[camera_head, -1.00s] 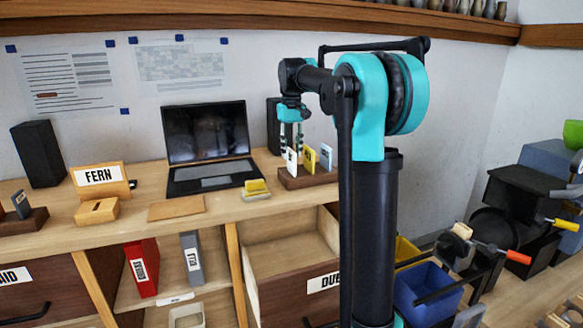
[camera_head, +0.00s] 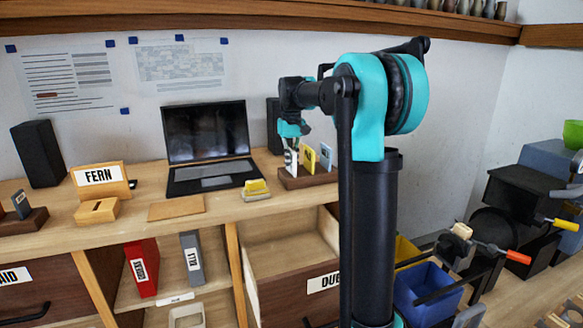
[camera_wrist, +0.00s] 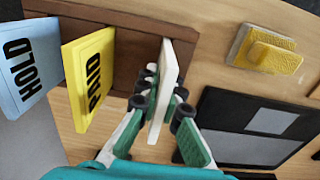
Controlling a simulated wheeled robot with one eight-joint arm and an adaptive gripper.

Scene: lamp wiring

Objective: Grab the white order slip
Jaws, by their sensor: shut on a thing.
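The white order slip (camera_wrist: 164,88) stands upright in a dark wooden holder (camera_wrist: 130,25), seen nearly edge-on in the wrist view. My gripper (camera_wrist: 163,98) is shut on the slip, with dark finger pads on both sides of it. In the head view, my gripper (camera_head: 291,155) is at the left end of the holder (camera_head: 305,179), and its fingers partly cover the slip. Whether the slip's lower edge is still seated in the holder cannot be told.
A yellow PAID slip (camera_wrist: 88,75) and a light-blue HOLD slip (camera_wrist: 28,62) stand in the same holder beside the white one. A laptop (camera_head: 208,145) and a yellow sponge-like block (camera_head: 256,188) are left of the holder. An open drawer (camera_head: 290,250) is below.

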